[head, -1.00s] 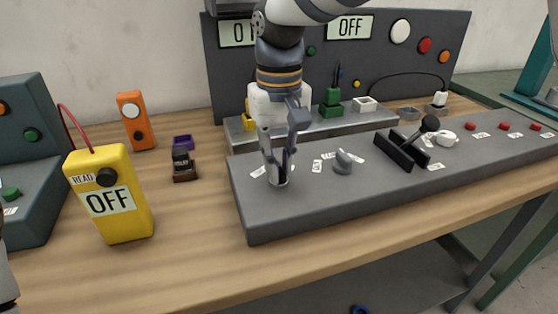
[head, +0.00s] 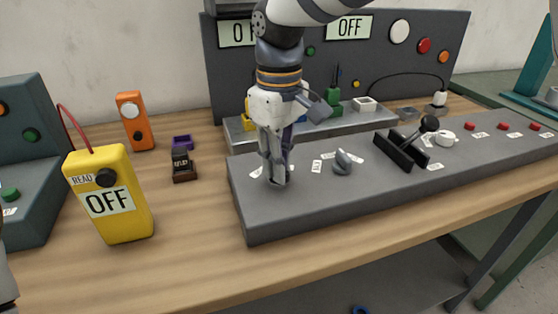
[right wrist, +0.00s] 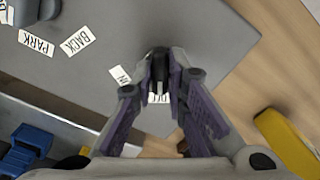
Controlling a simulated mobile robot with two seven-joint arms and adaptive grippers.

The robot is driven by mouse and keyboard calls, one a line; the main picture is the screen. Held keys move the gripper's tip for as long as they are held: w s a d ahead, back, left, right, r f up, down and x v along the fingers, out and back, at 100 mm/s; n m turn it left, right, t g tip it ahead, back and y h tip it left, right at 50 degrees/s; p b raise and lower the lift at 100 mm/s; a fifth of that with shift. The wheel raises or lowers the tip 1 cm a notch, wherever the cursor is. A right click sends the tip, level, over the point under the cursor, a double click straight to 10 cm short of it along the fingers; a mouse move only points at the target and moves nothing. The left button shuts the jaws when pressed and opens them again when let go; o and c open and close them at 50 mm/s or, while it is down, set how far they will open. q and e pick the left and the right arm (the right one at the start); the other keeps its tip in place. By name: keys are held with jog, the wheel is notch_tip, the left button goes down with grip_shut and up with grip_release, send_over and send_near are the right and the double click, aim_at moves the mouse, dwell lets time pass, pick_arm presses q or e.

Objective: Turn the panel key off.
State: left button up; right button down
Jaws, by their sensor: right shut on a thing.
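My right gripper (head: 277,178) reaches down to the left end of the grey control panel (head: 300,210) in the head view. Its fingers are shut on the panel key, which they mostly hide there. In the right wrist view the dark key (right wrist: 158,68) shows between the fingertips of the right gripper (right wrist: 158,82). Small white labels lie around it; one label (right wrist: 120,75) is beside the key and another is partly covered by the gripper. The key's exact angle is hard to tell. My left gripper is not in view.
To the right on the panel are a grey knob (head: 342,162), a black lever (head: 428,125), a white knob (head: 446,138) and red buttons (head: 470,126). A yellow meter (head: 122,220) reading OFF stands to the left. A display (head: 349,27) behind reads OFF.

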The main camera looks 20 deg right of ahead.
dwell(0.3)
jog(key=c, duration=1.6)
grip_release()
notch_tip(320, 180, up, 12)
